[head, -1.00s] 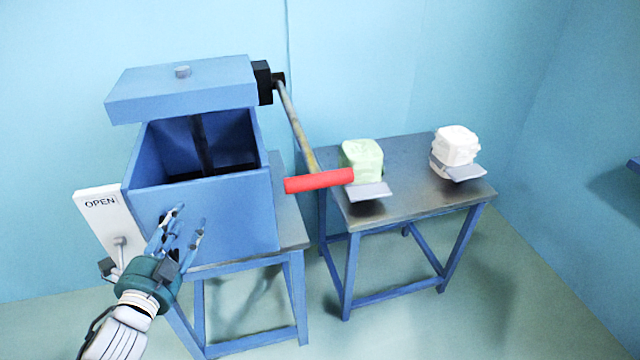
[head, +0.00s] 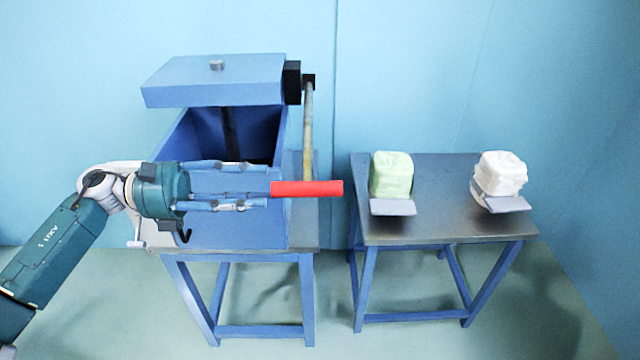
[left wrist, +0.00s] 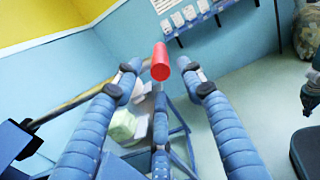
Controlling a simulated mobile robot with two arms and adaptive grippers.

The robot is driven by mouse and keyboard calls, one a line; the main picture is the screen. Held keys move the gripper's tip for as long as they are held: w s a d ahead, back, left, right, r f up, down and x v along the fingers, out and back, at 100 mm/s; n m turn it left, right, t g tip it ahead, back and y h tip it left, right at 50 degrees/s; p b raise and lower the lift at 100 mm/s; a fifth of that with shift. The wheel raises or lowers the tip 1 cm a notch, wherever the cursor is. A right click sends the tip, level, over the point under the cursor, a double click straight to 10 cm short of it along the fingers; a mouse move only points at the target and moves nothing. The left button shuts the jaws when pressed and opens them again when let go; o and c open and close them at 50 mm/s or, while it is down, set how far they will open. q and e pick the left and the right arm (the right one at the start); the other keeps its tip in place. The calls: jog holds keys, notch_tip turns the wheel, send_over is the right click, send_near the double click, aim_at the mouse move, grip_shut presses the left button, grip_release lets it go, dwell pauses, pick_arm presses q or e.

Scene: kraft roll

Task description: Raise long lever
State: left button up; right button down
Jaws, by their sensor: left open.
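The long lever is a metal bar (head: 308,130) running from a black pivot on the blue box down to a red grip (head: 307,188). My left gripper (head: 266,186) is open, its blue fingers pointing right at the near end of the red grip in the head view. In the left wrist view the red grip (left wrist: 160,62) shows end-on beyond and between the spread fingertips. Whether any finger touches it I cannot tell. The blue box (head: 240,232) has its lid (head: 215,85) raised above its dark opening. My right gripper is in neither view.
The box stands on a blue-legged table. A second metal table (head: 440,228) to the right holds a green wrapped block (head: 391,174) and a white wrapped block (head: 498,172), each with a grey plate at its front. There is a gap between the tables.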

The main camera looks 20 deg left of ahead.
aim_at(280, 183)
pick_arm(q)
jog(key=x, duration=0.1)
jog(key=p+x, duration=0.1)
jog(key=x, duration=0.1)
jog(key=p+x, duration=0.1)
jog(key=x, duration=0.1)
jog(key=shift+r, duration=0.35)
jog(key=x, duration=0.1)
jog(key=p+x, duration=0.1)
jog(key=x, duration=0.1)
jog(key=p+x, duration=0.1)
jog(key=shift+d+f, duration=0.3)
jog(key=shift+w, duration=0.1)
grip_shut()
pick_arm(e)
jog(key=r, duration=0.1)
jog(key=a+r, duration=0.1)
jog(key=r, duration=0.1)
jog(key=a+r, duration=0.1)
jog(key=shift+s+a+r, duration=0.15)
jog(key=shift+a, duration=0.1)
